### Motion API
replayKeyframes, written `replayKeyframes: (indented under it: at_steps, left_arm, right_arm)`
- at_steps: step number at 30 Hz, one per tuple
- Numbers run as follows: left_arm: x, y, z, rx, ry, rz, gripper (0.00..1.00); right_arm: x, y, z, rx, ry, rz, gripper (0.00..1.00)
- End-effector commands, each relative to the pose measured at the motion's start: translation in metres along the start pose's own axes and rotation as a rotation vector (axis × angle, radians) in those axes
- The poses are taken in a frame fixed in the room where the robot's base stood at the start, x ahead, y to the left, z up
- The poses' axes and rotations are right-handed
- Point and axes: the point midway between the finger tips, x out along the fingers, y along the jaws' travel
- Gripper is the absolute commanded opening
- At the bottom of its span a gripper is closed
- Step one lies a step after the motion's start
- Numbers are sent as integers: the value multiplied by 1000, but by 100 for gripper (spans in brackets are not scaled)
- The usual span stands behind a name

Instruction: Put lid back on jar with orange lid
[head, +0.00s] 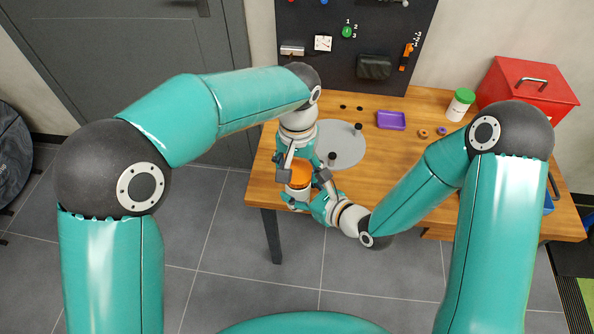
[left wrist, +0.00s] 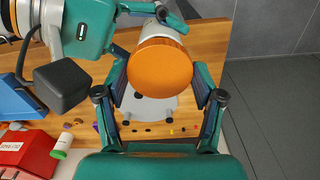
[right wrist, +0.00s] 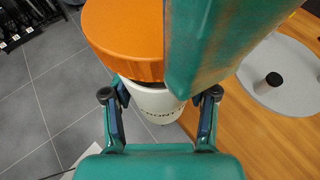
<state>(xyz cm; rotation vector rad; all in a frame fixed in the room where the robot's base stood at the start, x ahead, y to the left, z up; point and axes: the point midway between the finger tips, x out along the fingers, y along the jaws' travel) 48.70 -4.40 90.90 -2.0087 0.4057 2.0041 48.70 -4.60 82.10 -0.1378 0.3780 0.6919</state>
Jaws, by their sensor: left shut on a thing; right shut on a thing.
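The orange lid (head: 300,176) is between the fingers of my left gripper (head: 302,172), which is shut on it. The lid fills the middle of the left wrist view (left wrist: 160,68). The white jar (head: 298,193) is directly below the lid, with my right gripper (head: 303,199) shut around its side. In the right wrist view the lid (right wrist: 125,38) is over the jar (right wrist: 153,102), with a dark line between them. I cannot tell whether the lid is fully seated. A teal part of my left gripper hides part of the lid and jar there.
The jar is held near the left edge of the wooden table (head: 262,190). A grey round plate (head: 340,146) with dark pegs is beside it. A purple tray (head: 391,120), a green-lidded jar (head: 460,105) and a red toolbox (head: 527,88) are farther back and right.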

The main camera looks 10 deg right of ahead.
Motion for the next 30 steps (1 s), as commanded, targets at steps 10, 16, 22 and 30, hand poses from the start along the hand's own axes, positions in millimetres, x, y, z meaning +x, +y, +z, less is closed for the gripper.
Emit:
replayKeyframes:
  at_steps: [10,16,22,30]
  left_arm:
    - [11,0,0,0,-1,0,50]
    - [18,0,0,0,0,0,50]
    - [18,0,0,0,0,0,50]
    - [18,0,0,0,0,0,50]
  right_arm:
    - [0,0,0,0,-1,0,0]
    - [0,0,0,0,-1,0,0]
    - [0,0,0,0,-1,0,0]
    - [0,0,0,0,-1,0,0]
